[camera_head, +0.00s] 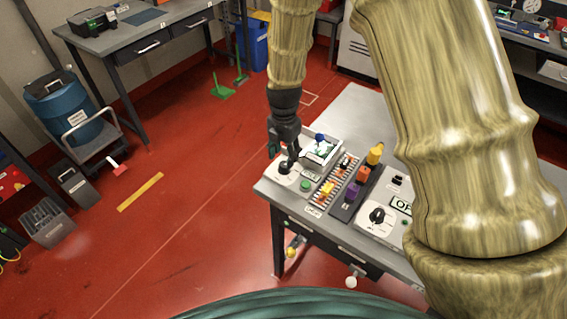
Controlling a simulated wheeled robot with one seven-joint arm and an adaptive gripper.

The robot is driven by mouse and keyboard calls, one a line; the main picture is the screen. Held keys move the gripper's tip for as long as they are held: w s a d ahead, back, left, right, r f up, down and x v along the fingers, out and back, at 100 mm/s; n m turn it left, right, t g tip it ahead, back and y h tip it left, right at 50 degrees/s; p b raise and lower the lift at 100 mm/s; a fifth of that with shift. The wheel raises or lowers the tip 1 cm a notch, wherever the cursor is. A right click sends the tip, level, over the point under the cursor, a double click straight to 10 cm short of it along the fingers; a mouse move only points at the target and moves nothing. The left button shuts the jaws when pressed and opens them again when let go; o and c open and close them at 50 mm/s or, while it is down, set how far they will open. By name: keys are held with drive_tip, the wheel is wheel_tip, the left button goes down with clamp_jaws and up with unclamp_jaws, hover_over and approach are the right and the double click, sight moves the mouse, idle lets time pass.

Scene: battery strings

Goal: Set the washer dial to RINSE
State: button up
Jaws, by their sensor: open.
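My gripper (283,152) is dark and points down over the left end of the grey workbench, with its fingers open. It is just above a white panel with a black knob (285,168). I cannot tell whether the fingers touch that knob. A black dial (377,215) sits on another white panel nearer the bench's front right. A sign beside it starts with "OF", and the rest is hidden behind my arm. I cannot tell which of the two is the washer dial, and no RINSE mark is legible.
A tray (321,150) with a blue knob stands behind. Levers hang below the front edge (352,280). My arm hides the right side.

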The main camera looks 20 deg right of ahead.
sight(284, 163)
drive_tip(key=shift+s+r, duration=0.45)
drive_tip(key=shift+s, duration=0.3)
drive_tip(key=shift+w+f, duration=0.55)
drive_tip(key=shift+f, duration=0.55)
drive_tip(key=shift+s+f+b, duration=0.1)
drive_tip(key=shift+s+b, duration=0.2)
drive_tip(key=shift+b, duration=0.1)
drive_tip(key=shift+w+f, duration=0.2)
drive_tip(key=shift+f, duration=0.65)
drive_tip(key=shift+s, duration=0.1)
